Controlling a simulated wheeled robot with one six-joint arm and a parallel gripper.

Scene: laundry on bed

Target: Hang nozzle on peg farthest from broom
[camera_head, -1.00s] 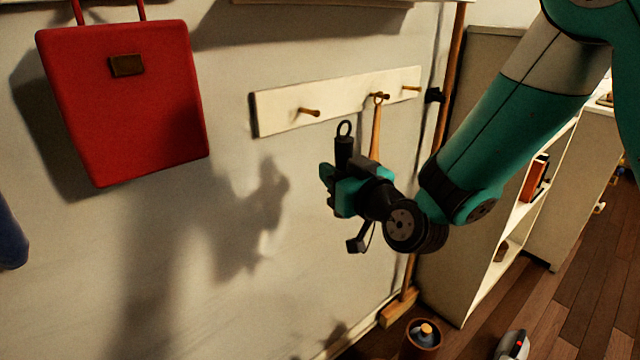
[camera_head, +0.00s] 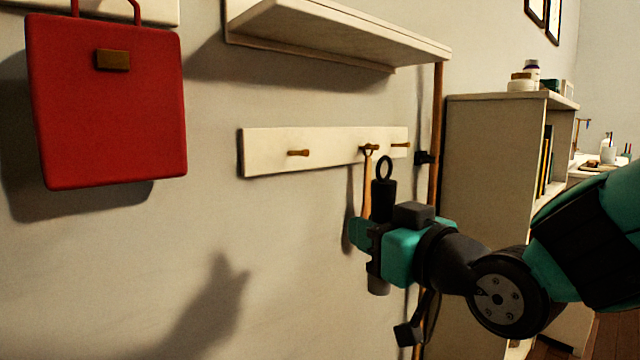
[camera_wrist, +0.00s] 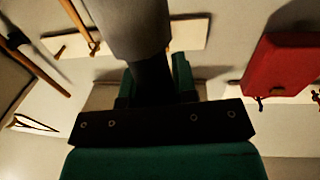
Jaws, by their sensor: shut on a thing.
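The nozzle (camera_head: 383,191) is a dark upright cylinder with a ring on top and a grey lower end. My gripper (camera_head: 372,240) is shut around its middle and holds it in the air. The wrist view shows its grey part (camera_wrist: 130,25) in front of the jaws (camera_wrist: 155,90). The white peg rail (camera_head: 335,142) has a bare left peg (camera_head: 298,153), a middle peg (camera_head: 368,148) and a right peg (camera_head: 401,145). The nozzle's ring appears just below and right of the middle peg; its depth from the wall is unclear. The broom handle (camera_head: 438,130) stands right of the rail.
A wooden-handled item (camera_head: 367,185) hangs from the middle peg, partly behind my gripper. A shelf (camera_head: 340,30) juts out above the rail. A red bag (camera_head: 108,115) hangs at left. A bookcase (camera_head: 490,170) stands at right. The wall below the left peg is clear.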

